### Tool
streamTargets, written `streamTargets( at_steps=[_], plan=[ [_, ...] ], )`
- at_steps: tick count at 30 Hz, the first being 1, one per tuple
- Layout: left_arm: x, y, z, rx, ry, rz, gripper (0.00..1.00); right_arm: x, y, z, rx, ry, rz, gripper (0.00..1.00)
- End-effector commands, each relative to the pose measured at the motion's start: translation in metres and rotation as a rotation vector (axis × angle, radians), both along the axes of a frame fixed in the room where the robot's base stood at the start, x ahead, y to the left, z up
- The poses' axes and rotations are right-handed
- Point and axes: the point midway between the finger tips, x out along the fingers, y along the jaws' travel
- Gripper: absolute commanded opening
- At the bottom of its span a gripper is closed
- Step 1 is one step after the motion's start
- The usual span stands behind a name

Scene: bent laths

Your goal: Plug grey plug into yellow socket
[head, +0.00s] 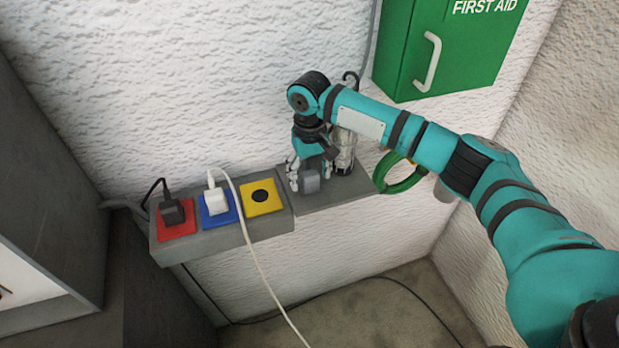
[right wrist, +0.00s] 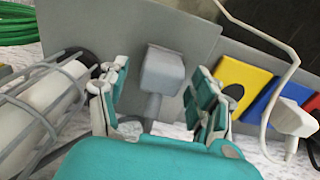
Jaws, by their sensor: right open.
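The grey plug (head: 311,181) sits on the grey ledge to the right of the sockets. In the right wrist view the grey plug (right wrist: 162,72) stands between my open fingers, with a gap on both sides. My right gripper (head: 308,178) is open around the plug and not closed on it; it also shows in the right wrist view (right wrist: 160,95). The yellow socket (head: 262,197) is empty, with a dark round hole, left of the gripper; its edge shows in the right wrist view (right wrist: 243,80). My left gripper is not in view.
A black plug (head: 172,212) is in the red socket (head: 176,232) and a white plug (head: 215,201) in the blue socket (head: 219,220). The white cable (head: 262,270) hangs across the ledge front. A caged lamp (head: 344,155) stands close beside my gripper; a green first-aid box (head: 455,45) hangs above.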

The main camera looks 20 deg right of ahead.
Motion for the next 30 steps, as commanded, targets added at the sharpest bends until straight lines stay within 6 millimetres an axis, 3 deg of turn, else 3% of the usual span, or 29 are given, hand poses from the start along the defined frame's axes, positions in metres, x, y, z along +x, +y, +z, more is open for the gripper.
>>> streamTargets(
  at_steps=[2, 13, 23, 30],
  plan=[
    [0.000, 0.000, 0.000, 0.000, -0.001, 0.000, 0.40, 0.000, 0.000, 0.000, 0.000, 0.000, 0.000, 0.59],
    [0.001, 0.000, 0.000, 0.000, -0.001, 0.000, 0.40, 0.000, 0.000, 0.001, 0.000, 0.000, 0.000, 0.10],
    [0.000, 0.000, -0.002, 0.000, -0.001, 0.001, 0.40, 0.000, 0.000, 0.003, 0.001, -0.001, 0.000, 0.10],
    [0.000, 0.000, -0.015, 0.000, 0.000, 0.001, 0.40, 0.001, 0.001, 0.025, 0.002, -0.004, 0.000, 0.10]
  ],
)
